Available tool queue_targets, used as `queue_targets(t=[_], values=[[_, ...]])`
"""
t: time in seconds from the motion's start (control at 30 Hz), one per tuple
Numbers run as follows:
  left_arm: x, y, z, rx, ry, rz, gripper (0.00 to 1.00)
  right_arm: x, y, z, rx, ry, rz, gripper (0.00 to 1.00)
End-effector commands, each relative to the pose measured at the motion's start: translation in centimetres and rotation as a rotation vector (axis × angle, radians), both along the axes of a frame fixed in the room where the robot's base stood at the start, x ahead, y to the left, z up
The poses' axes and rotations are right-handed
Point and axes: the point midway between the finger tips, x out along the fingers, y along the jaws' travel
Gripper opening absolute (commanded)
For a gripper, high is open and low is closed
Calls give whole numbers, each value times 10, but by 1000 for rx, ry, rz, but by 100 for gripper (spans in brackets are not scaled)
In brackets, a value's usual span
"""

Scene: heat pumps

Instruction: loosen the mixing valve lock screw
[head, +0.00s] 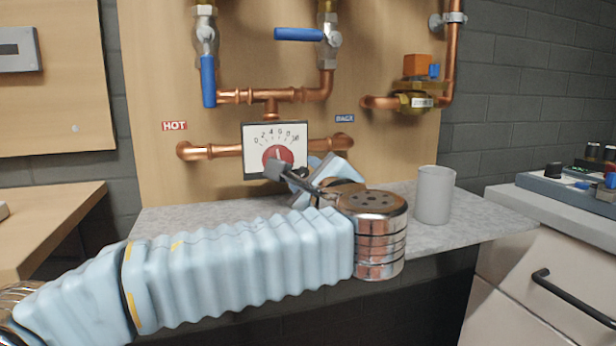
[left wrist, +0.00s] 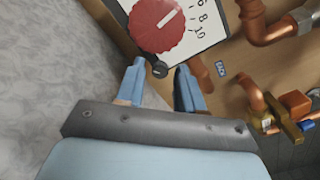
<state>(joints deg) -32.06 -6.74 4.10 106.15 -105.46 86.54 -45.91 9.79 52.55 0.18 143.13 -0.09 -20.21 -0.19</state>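The mixing valve has a white scale plate (head: 290,135) with a round red knob (head: 284,155) on the copper pipework. The red knob fills the top of the left wrist view (left wrist: 157,25). The lock screw (left wrist: 158,70) is a small black knob just below the red knob. My left gripper (left wrist: 160,82) is open, with its two blue fingers on either side of the lock screw's line. I cannot tell whether they touch it. My right gripper is not in view.
Blue-handled valves (head: 208,80) hang above the mixing valve. A grey cup (head: 435,194) stands on the grey counter (head: 480,224), right of my wrist. A brass valve with an orange block (head: 417,66) is at the upper right. A white drawer cabinet (head: 540,275) stands at the right.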

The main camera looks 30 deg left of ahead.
Motion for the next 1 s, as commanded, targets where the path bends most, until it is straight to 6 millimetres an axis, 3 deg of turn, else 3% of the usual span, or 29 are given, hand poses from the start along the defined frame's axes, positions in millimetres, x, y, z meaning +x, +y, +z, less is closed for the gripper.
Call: queue_targets(t=[0.03, 0.23, 0.57, 1.0], values=[[0, 0, 0, 0, 0, 0, 28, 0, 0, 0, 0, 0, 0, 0], [0, 0, 0, 0, 0, 0, 0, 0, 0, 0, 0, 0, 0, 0], [0, 0, -2, -23, -26, 1, 0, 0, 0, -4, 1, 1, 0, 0], [0, 0, -4, -209, -244, 1, 0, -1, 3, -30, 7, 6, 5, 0]])
